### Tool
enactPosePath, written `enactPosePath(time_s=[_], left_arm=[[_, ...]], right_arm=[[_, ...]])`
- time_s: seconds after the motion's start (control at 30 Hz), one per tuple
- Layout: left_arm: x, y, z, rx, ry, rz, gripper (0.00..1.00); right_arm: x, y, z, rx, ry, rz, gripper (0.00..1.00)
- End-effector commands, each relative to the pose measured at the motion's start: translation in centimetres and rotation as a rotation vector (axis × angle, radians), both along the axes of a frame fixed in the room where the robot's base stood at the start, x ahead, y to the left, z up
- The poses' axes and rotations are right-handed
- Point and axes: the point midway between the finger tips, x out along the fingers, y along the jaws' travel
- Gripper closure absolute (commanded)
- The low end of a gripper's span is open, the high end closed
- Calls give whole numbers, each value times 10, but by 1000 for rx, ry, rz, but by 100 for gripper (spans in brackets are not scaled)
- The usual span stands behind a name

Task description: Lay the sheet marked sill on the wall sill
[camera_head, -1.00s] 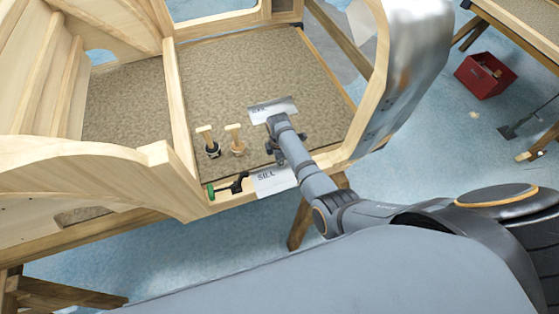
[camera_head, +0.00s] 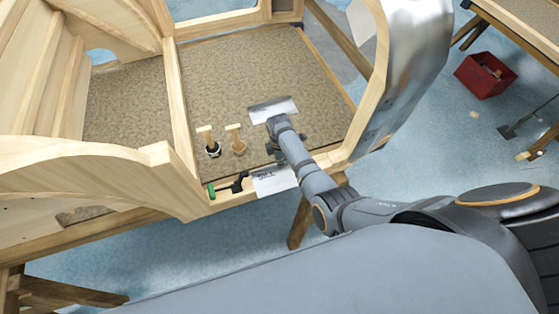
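A pale sheet (camera_head: 262,112) lies or hangs over the carpeted floor of the wooden bodyframe, by the far end of my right arm's wrist; any marking on it is too faint to read. A second white sheet (camera_head: 275,183), with blurred dark lettering, is at the near wooden wall sill (camera_head: 232,199). I cannot tell whether it rests flat there. My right gripper (camera_head: 274,153) is largely hidden by its own wrist, with dark parts showing just above the second sheet. Its fingertips and any hold on a sheet are not clear. My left gripper is not in view.
A green-handled black clamp (camera_head: 228,187) sits on the sill left of the second sheet. Two wooden-handled tools (camera_head: 236,141) (camera_head: 211,145) stand on the carpet. A metal-covered curved post (camera_head: 408,70) rises at right. A red bin (camera_head: 485,75) is on the floor.

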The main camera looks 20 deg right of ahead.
Motion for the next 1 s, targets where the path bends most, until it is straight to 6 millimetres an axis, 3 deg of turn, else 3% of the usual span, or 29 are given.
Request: enactPosePath(time_s=[0.37,0.57,0.8,1.0], left_arm=[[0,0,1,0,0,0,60],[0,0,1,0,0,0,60],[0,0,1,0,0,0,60],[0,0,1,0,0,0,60]], right_arm=[[0,0,0,0,-1,0,100],[0,0,0,0,-1,0,71],[0,0,0,0,0,0,68],[0,0,-1,0,0,0,41]])
